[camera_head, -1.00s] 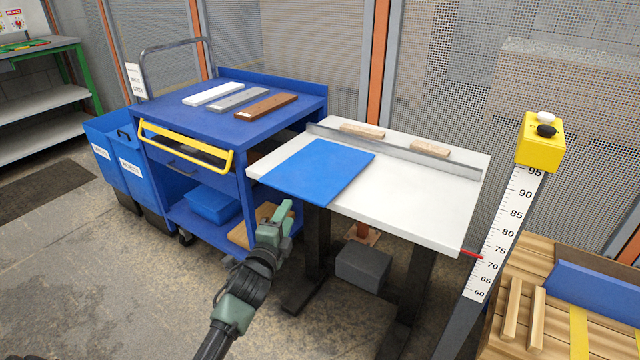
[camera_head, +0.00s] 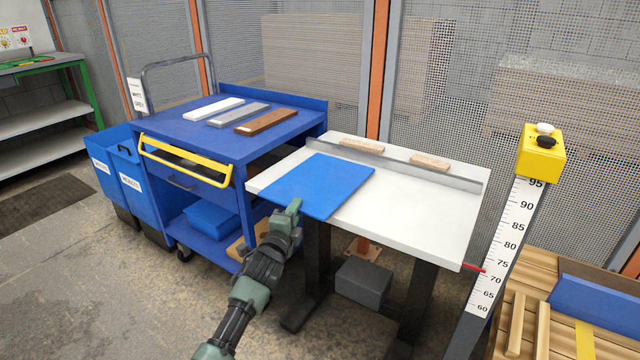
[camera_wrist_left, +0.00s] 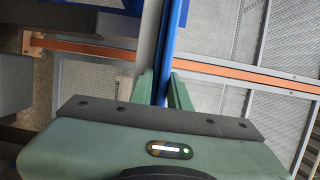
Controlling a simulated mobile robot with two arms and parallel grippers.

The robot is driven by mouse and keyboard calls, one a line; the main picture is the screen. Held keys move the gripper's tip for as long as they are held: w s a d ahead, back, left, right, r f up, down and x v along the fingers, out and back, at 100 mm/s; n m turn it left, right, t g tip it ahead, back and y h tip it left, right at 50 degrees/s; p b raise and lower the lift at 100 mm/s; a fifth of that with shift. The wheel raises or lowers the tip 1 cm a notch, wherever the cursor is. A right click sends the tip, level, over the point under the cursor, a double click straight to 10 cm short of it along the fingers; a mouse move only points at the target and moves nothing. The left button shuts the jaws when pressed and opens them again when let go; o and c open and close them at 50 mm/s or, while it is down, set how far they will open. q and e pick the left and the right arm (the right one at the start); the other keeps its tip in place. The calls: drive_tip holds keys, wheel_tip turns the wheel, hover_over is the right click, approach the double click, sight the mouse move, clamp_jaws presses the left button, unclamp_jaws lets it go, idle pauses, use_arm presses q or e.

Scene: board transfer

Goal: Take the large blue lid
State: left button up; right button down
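The large blue lid (camera_head: 318,184) is a flat blue sheet lying on the left part of the white table (camera_head: 420,215), its front corner overhanging the table's front edge. My left gripper (camera_head: 294,207) is at the lid's front left edge in the head view. In the left wrist view the two green fingers (camera_wrist_left: 162,84) stand apart, with the lid (camera_wrist_left: 171,45) seen edge-on between them. A small gap shows beside the lid, so the fingers do not look closed on it. My right gripper is in neither view.
A grey rail (camera_head: 405,163) with two wooden blocks runs along the table's back. A blue cart (camera_head: 185,130) with a yellow handle and three bars stands left. A height scale (camera_head: 497,245) with a yellow button box (camera_head: 541,155) stands right. A grey block (camera_head: 363,283) lies under the table.

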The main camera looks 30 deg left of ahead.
use_arm(q)
clamp_jaws()
drive_tip(key=shift+r, duration=0.1)
